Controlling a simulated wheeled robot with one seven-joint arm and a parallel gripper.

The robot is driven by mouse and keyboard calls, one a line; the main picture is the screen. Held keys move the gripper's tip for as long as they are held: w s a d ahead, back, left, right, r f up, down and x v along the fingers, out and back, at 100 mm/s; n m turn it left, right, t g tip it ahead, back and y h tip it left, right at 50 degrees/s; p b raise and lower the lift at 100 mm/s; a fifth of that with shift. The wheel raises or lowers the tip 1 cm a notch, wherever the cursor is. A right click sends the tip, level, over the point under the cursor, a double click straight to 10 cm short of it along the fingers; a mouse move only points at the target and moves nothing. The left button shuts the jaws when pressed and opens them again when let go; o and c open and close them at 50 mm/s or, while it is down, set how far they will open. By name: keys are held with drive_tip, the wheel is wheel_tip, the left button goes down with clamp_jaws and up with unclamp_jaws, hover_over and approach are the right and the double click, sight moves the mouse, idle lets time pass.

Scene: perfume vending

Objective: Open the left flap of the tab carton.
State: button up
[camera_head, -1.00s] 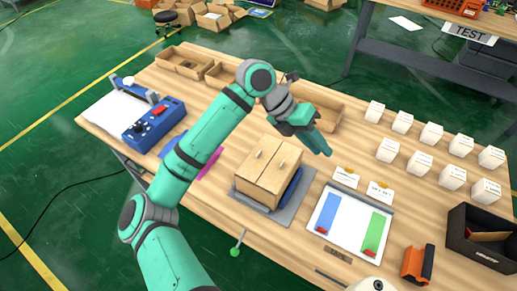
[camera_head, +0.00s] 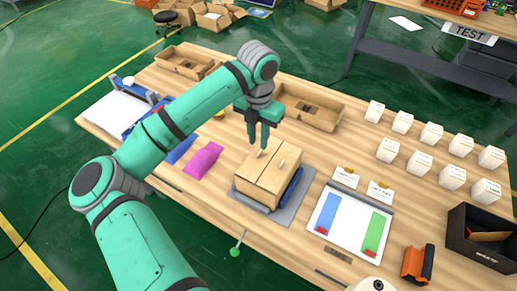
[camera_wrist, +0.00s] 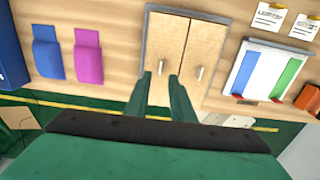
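The tab carton (camera_head: 262,190) is a light brown box on a grey base plate. Its top is closed by two flaps, each with a small pale tab standing up. The left flap (camera_wrist: 165,40) has its tab (camera_wrist: 161,67), and the right flap (camera_wrist: 205,42) has its tab (camera_wrist: 200,72). My gripper (camera_head: 262,146) points down just above the left flap. In the wrist view my gripper (camera_wrist: 160,76) is open, its fingertips on either side of the left tab's line. I cannot tell how far above the tab the fingertips are.
A blue pouch (camera_wrist: 47,58) and a magenta pouch (camera_wrist: 88,55) lie left of the carton. A white board with blue and green strips (camera_head: 350,222) lies to the right. An open cardboard tray (camera_head: 325,122) is behind. Several white boxes (camera_head: 420,162) stand farther right.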

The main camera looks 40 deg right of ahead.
sight(258, 153)
drive_tip(key=shift+f, duration=2.8)
clamp_jaws()
